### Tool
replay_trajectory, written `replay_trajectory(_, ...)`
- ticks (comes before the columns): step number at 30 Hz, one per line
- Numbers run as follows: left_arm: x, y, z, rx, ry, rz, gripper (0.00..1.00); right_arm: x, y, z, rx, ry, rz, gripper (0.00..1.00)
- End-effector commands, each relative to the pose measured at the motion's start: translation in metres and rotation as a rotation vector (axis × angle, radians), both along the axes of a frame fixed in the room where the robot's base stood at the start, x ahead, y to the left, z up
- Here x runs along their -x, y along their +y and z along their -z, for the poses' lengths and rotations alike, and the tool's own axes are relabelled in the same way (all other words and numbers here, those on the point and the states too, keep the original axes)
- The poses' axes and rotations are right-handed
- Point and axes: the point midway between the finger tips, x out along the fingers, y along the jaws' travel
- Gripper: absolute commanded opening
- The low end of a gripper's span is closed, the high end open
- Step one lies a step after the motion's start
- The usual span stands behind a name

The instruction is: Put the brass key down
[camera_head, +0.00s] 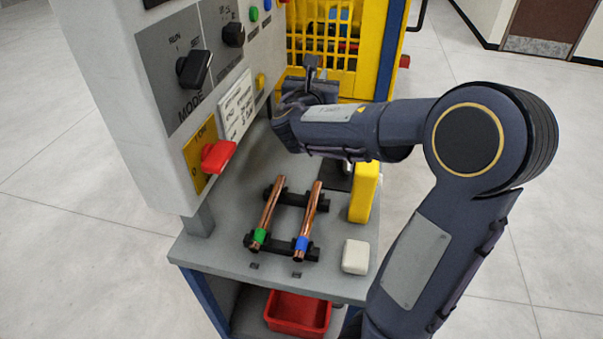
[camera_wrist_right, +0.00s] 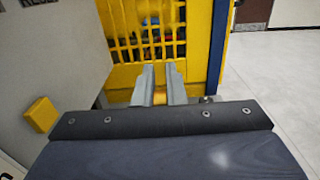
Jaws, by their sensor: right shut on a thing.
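My right gripper (camera_head: 311,65) is held above the far end of the grey bench, in front of the yellow grille. In the right wrist view its two fingers (camera_wrist_right: 159,84) are closed on a small gold-coloured piece, the brass key (camera_wrist_right: 159,98). Only a little of the key shows between the fingers, and I cannot make it out in the head view. Whether it touches anything below cannot be told. My left gripper is not in view.
Two copper tubes, one with a green band (camera_head: 268,216) and one with a blue band (camera_head: 309,217), lie on black holders on the bench (camera_head: 212,250). A yellow block (camera_head: 364,192) and white block (camera_head: 356,256) stand right. The control panel (camera_head: 130,90) with red switch (camera_head: 217,156) rises left.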

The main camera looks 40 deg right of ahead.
Motion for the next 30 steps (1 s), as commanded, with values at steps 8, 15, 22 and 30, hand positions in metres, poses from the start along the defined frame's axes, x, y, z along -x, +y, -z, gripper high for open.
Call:
replay_trajectory(8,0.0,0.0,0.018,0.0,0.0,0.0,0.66,0.005,0.018,0.003,0.005,0.008,0.001,0.0)
replay_trajectory(15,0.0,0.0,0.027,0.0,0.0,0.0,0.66,0.005,0.019,0.062,0.005,0.016,-0.001,0.0)
replay_trajectory(22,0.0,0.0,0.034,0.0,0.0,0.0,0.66,0.005,0.019,0.116,0.005,0.014,-0.001,0.0)
replay_trajectory(30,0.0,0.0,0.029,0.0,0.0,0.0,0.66,-0.018,0.037,0.131,0.004,0.005,-0.004,0.0)
